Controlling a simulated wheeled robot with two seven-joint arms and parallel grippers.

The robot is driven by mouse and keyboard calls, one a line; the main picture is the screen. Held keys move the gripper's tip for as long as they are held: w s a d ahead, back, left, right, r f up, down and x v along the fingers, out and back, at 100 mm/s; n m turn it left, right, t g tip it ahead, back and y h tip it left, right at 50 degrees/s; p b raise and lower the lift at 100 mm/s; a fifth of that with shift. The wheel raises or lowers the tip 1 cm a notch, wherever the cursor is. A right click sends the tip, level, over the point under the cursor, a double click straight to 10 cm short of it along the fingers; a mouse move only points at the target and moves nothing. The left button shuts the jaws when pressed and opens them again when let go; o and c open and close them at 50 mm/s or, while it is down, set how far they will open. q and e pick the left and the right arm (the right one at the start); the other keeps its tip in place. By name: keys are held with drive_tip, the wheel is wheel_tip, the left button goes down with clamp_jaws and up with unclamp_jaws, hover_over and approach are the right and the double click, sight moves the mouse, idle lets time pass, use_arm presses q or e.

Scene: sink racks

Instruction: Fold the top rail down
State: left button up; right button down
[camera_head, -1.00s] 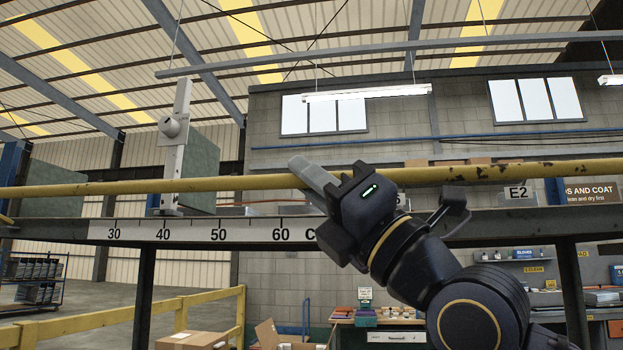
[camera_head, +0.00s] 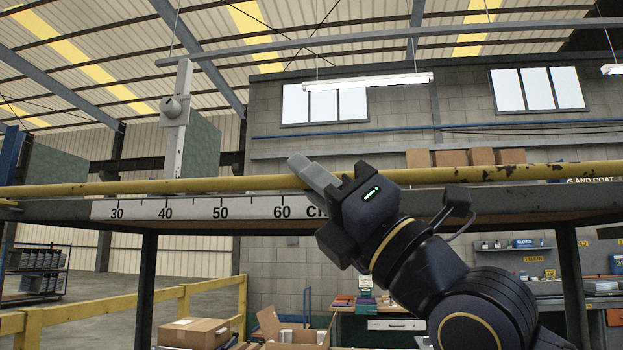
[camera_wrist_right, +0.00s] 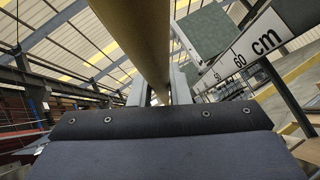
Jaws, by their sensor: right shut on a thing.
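The top rail (camera_head: 450,175) is a long yellow bar with chipped paint, running across the whole head view. It lies close in front of the shelf edge that carries a ruler strip (camera_head: 190,208). My right gripper (camera_head: 314,172) is shut on the rail near the middle of the view. In the right wrist view the rail (camera_wrist_right: 138,35) passes between the two grey fingers (camera_wrist_right: 158,92). The rail's hinges or end supports cannot be made out. My left gripper is not in view.
A pale upright post (camera_head: 175,115) with a round knob stands behind the rail at left. A grey-green panel (camera_head: 202,148) is behind it. Cardboard boxes (camera_head: 190,332) and a yellow barrier (camera_head: 85,312) are below. A workbench (camera_head: 390,325) stands further back.

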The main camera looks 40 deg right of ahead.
drive_tip(key=c, duration=1.4)
unclamp_jaws()
drive_tip(key=shift+o, duration=0.2)
drive_tip(key=b+v, duration=0.1)
drive_tip(key=v, duration=0.7)
